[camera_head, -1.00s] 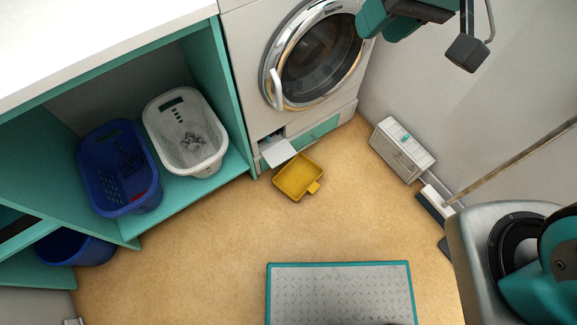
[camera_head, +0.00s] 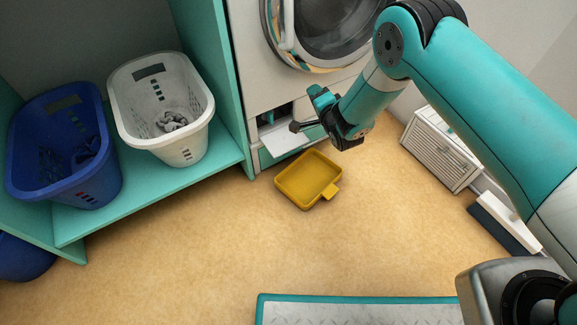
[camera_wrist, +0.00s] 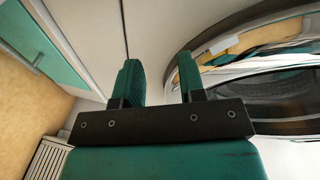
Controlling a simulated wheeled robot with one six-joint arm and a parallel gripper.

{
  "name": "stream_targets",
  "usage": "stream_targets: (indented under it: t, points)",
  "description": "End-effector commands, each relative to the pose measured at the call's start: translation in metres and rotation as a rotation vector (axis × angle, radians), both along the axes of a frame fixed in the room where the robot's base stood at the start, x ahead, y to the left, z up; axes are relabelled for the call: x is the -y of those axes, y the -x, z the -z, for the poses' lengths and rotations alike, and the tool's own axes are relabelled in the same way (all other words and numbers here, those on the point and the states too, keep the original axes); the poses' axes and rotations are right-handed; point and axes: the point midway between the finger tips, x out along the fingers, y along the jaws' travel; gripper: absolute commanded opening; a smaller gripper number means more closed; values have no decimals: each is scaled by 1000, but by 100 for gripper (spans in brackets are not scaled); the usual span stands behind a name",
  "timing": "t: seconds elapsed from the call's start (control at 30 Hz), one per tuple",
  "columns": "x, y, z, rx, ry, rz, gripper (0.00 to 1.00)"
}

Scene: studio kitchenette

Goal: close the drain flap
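The drain flap (camera_head: 285,139) is a pale panel low on the left of the washing machine front (camera_head: 246,75). It stands open, tilted outward below a dark opening (camera_head: 272,116). My gripper (camera_head: 316,93) is in front of the machine, above and to the right of the flap in the head view, and appears apart from it. In the wrist view the two teal fingers (camera_wrist: 159,75) are spread with an empty gap between them. The flap cannot be made out in the wrist view. My gripper hides part of the machine's lower front.
A yellow tray (camera_head: 309,183) lies on the floor just below the flap. The round door (camera_head: 320,30) is above. White (camera_head: 185,152) and blue (camera_head: 95,190) baskets stand on the left shelf. A slatted box (camera_head: 432,152) is at right. Floor before the tray is clear.

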Motion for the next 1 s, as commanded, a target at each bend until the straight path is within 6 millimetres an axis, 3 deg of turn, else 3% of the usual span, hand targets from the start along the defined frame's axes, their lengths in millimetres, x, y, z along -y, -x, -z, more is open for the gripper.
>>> stream_targets:
  t: [0.03, 0.1, 0.23, 0.4, 0.5, 0.67, 0.93, 1.0]
  points:
    - [-10, 12, 38, 30, -72, -23, 37]
    - [-21, 30, 73, 80, -191, -61, 37]
    - [-33, 66, 118, 143, -364, -144, 37]
    - [-37, 95, 142, 176, -482, -211, 37]
    - [-37, 101, 151, 181, -504, -225, 37]
    - [-37, 102, 175, 180, -508, -225, 37]
    - [-36, 102, 239, 181, -506, -224, 37]
    - [-49, 84, 226, 187, -508, -226, 37]
